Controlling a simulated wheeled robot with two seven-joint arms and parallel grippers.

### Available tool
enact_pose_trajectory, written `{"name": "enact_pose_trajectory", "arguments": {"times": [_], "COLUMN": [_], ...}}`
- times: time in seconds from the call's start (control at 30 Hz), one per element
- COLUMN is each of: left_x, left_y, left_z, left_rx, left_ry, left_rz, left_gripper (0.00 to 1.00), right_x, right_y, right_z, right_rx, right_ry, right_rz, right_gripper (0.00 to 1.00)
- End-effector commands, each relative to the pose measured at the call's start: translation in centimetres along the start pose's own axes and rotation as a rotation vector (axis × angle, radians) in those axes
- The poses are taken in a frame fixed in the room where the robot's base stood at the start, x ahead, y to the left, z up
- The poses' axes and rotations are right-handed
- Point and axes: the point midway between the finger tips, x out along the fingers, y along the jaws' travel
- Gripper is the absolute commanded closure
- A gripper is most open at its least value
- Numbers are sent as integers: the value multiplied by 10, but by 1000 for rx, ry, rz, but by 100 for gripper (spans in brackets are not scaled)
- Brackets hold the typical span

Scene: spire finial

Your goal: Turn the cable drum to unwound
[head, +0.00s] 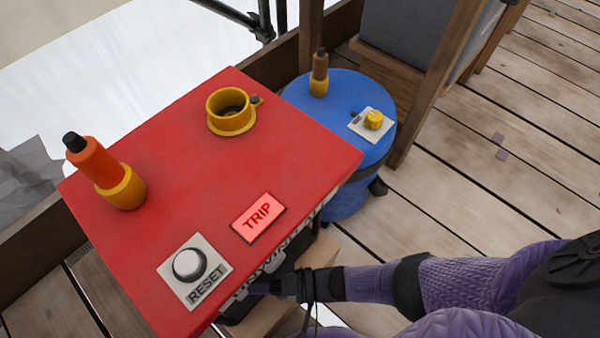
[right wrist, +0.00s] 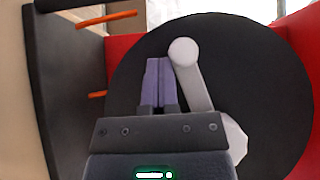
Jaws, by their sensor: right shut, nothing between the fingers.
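The cable drum (right wrist: 275,100) shows in the right wrist view as a large dark disc. A pale crank (right wrist: 198,92) with a round knob (right wrist: 184,51) at its upper end lies across its face. My right gripper (right wrist: 158,62) is shut and empty just left of the crank; I cannot tell whether it touches. In the head view my right gripper (head: 262,286) reaches under the front edge of the red cabinet (head: 190,150). There the drum is mostly hidden by the cabinet top and my arm. My left gripper is not in view.
On the red top are a RESET button (head: 188,264), a lit TRIP panel (head: 258,217), a yellow ring (head: 231,111) and an orange handle (head: 92,160). A blue round drum (head: 340,95) stands behind, carrying a yellow knob (head: 374,119). Orange pieces (right wrist: 106,20) show left of the disc.

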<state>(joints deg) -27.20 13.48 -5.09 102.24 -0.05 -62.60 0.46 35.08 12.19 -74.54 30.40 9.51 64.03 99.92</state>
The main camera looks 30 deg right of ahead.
Motion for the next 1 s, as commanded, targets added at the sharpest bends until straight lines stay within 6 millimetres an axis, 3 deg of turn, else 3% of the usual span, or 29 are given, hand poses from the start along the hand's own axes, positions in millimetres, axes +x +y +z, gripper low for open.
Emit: {"name": "enact_pose_trajectory", "arguments": {"times": [0.87,1.0], "left_x": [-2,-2], "left_y": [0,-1], "left_z": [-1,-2], "left_rx": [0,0], "left_ry": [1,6], "left_rz": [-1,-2], "left_gripper": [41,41], "right_x": [3,-11], "right_y": [-9,-7], "right_z": [3,2], "right_rx": [85,85], "right_ry": [0,1], "right_rz": [-87,-85], "right_gripper": [100,100]}}
